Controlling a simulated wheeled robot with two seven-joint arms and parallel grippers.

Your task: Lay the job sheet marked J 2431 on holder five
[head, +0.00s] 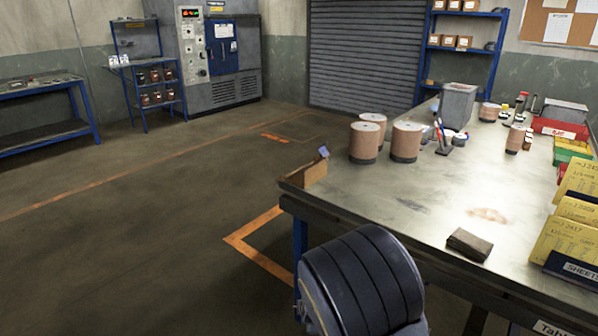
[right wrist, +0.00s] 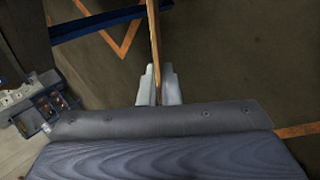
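My right gripper (right wrist: 159,88) shows in the right wrist view. Its two pale fingers are closed on a thin brown sheet-like piece (right wrist: 155,40), seen edge-on, so no marking can be read. In the head view my dark arm link covers the bottom middle and the fingers do not show. Yellow job sheets (head: 566,240) stand in a dark rack labelled SHEETS (head: 573,266) at the right edge; J 2417 seems readable on the front one. I cannot make out J 2431 or holder five. My left gripper is not in view.
The metal workbench (head: 420,210) carries several brown disc stacks (head: 405,142), a grey box (head: 458,102), a dark block (head: 469,244) and a red bin (head: 560,128). A brown wooden piece (head: 305,174) is at its left corner. The bench's middle is mostly clear.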

